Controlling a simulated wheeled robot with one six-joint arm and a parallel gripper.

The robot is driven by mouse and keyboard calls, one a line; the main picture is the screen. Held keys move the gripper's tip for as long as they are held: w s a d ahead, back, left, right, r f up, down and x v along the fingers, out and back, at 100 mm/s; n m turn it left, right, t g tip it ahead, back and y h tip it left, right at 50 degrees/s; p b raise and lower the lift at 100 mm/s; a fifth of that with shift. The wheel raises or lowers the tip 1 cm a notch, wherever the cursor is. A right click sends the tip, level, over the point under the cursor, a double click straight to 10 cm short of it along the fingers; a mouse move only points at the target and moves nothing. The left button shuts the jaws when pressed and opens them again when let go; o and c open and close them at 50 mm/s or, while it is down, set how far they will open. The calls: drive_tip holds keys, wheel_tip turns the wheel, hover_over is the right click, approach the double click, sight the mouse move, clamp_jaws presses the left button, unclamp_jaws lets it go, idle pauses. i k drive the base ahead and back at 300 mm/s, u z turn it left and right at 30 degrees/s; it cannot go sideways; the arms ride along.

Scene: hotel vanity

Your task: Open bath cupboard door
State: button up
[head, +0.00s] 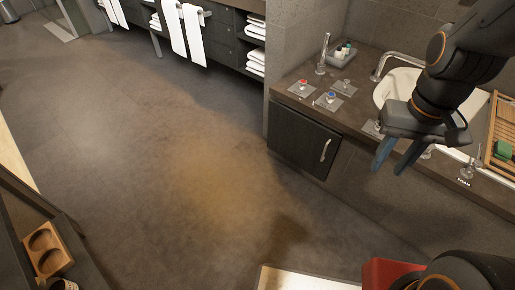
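The bath cupboard door (300,141) is a dark panel under the left end of the vanity counter. It looks shut, flush with the cabinet front. Its curved metal handle (325,150) is near the door's right edge. My gripper (386,168) hangs in front of the counter, to the right of the handle and apart from it. Its two blue-grey fingers point down and left with a small gap between them. Nothing shows between the fingers.
The counter (361,113) holds a sink (396,84), faucets, red and blue knobs on square plates, and a small tray (341,57) of bottles. A wooden rack (499,132) is at the right. Towel shelves stand at the back. The floor (170,140) before the cupboard is clear.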

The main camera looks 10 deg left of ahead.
sight(308, 144)
drive_tip(key=z, duration=0.95)
drive_tip(key=i, duration=0.4)
drive_tip(key=u, duration=1.25)
